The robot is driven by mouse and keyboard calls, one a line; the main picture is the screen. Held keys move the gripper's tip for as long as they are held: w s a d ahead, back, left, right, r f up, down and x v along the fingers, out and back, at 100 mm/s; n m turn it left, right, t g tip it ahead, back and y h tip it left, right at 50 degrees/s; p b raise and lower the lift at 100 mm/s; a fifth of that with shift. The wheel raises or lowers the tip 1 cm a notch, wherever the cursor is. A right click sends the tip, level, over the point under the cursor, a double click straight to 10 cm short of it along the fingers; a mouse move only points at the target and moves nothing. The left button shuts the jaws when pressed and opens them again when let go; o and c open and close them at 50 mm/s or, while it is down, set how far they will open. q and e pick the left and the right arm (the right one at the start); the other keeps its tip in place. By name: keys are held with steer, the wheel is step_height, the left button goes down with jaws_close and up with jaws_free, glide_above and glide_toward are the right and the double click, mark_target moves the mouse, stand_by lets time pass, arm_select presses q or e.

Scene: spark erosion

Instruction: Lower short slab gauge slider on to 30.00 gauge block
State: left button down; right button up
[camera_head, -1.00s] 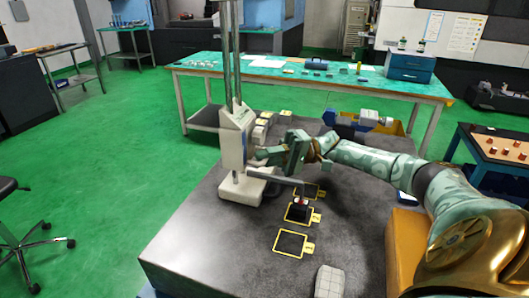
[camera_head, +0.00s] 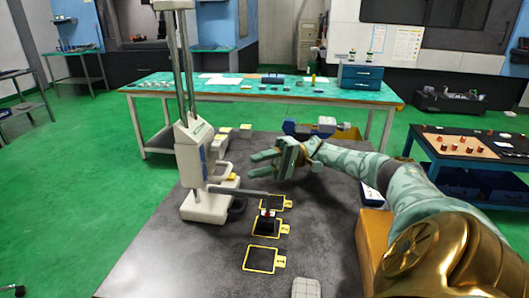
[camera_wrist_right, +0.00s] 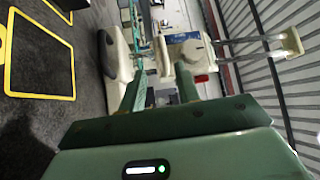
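The height gauge (camera_head: 203,205) stands upright on the dark surface plate, its twin columns rising out of view at the top. My right gripper (camera_head: 252,164) is open and empty, right of the slider with a gap. In the right wrist view its fingers (camera_wrist_right: 160,92) are apart, with the gauge (camera_wrist_right: 183,50) beyond. My left gripper is not in view.
More yellow-framed squares (camera_head: 262,259) lie in front of and behind the block. Small yellow-marked items (camera_head: 235,130) lie behind the gauge. A blue-grey device (camera_head: 318,128) stands at the plate's back. The plate's front left (camera_head: 170,255) is clear.

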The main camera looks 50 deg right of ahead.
steer(key=v, duration=0.1)
steer(key=b+v, duration=0.1)
steer(key=shift+d+f, duration=0.25)
steer(key=shift+f, duration=0.05)
steer(key=shift+s+d+r, duration=0.15)
steer(key=shift+d+r, duration=0.05)
steer(key=shift+d, duration=0.15)
